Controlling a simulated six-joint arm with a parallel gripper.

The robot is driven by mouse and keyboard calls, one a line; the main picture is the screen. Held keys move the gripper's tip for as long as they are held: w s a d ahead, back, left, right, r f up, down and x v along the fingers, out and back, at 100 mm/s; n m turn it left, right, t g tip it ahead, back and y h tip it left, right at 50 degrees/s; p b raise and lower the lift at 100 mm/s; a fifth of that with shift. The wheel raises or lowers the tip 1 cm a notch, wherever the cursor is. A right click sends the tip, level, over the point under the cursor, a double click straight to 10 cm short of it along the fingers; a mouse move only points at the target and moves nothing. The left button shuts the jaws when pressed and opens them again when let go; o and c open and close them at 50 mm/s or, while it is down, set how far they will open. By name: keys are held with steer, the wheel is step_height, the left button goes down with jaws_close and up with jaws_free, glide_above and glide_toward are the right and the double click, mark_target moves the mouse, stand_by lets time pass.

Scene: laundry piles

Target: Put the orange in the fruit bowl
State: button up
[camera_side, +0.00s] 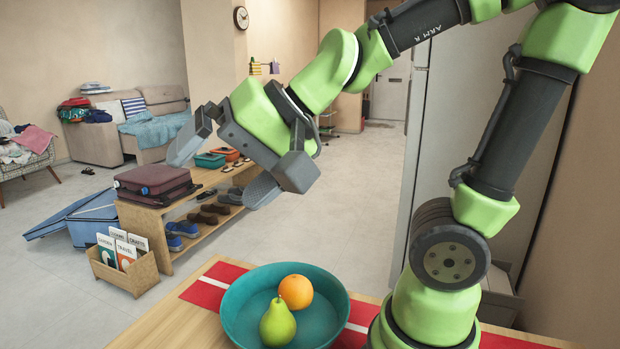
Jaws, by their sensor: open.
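The orange (296,291) is inside the teal fruit bowl (238,317), toward its back right. A green pear (278,324) lies in the bowl in front of the orange, a little to its left. The bowl sits on a wooden table over a red and white runner. My gripper (224,168) is open and empty, its two fingers spread wide. It is up in the air, above and to the left of the bowl in the picture, well apart from the fruit.
The table (165,328) is bare to the left of the bowl, and the runner (205,290) shows on both sides. Beyond it stand a shoe bench with a maroon suitcase (153,182) and a wooden box of books (124,272). Open floor lies behind.

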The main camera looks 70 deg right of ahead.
steer(key=s+d+n+g+h, duration=0.1)
steer(key=s+n, duration=0.3)
steer(key=s, duration=0.5)
steer(key=shift+d+f+g+h, duration=0.3)
steer(key=shift+d+h, duration=0.1)
steer(key=shift+d, duration=0.4)
